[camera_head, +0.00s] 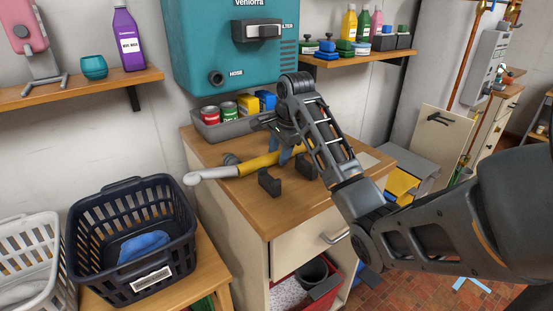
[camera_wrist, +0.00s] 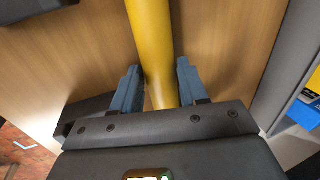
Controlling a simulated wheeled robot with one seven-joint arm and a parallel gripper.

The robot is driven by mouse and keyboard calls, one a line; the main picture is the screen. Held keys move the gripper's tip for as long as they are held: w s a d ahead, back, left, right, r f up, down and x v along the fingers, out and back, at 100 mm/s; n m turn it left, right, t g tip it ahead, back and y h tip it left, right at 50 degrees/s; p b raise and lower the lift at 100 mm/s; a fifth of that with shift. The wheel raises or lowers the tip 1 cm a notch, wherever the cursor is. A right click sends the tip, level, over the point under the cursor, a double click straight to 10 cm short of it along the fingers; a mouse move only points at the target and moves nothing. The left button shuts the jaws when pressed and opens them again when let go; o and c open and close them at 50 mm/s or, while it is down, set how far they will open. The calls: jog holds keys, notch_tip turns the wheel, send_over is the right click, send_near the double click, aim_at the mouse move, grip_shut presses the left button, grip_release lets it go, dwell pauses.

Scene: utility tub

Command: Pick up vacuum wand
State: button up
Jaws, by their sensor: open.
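The vacuum wand (camera_head: 258,164) lies on the wooden top of the cabinet in the head view. It has a yellow tube and a pale grey, bent end at the left. In the wrist view its yellow tube (camera_wrist: 153,50) runs between the two blue-grey fingers of my gripper (camera_wrist: 155,88). The fingers are open, one on each side of the tube, with a gap at least on the left. In the head view my gripper (camera_head: 286,152) is over the wand's right part, and my arm hides some of it.
A grey bin (camera_head: 224,126) with cans and boxes stands behind the wand. Dark brackets (camera_head: 270,183) stand on the cabinet top (camera_head: 245,205) in front of it. A teal wall unit (camera_head: 215,50) hangs above. A dark laundry basket (camera_head: 130,240) is at lower left.

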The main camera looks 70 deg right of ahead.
jog(key=shift+f, duration=0.15)
grip_shut()
dwell(0.4)
